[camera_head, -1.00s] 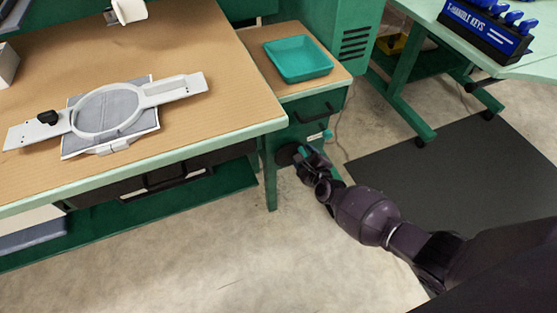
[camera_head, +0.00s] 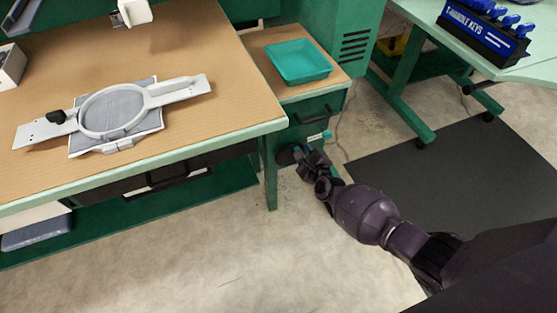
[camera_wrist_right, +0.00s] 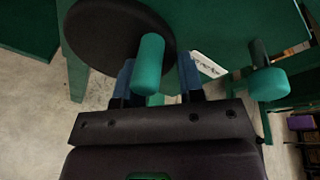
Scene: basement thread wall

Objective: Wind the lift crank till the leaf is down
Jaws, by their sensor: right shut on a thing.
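The crank is a round black disc (camera_wrist_right: 112,38) with a teal grip (camera_wrist_right: 149,64), seen close in the right wrist view. In the head view, the disc (camera_head: 287,155) is on the green front below the side top. My right gripper (camera_head: 307,158) is there, and in the wrist view its blue fingers (camera_wrist_right: 158,82) stand either side of the teal grip, shut on it. I cannot tell for sure which surface is the leaf; the small wooden side top (camera_head: 262,42) carries a teal tray (camera_head: 298,61). My left gripper is out of view.
A teal knob (camera_wrist_right: 268,83) projects right of the crank. The main table (camera_head: 225,110) carries a white hoop frame (camera_head: 113,112). A green table (camera_head: 420,18) with a T-handle key rack (camera_head: 484,30) stands right. A dark mat (camera_head: 450,170) lies on open floor.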

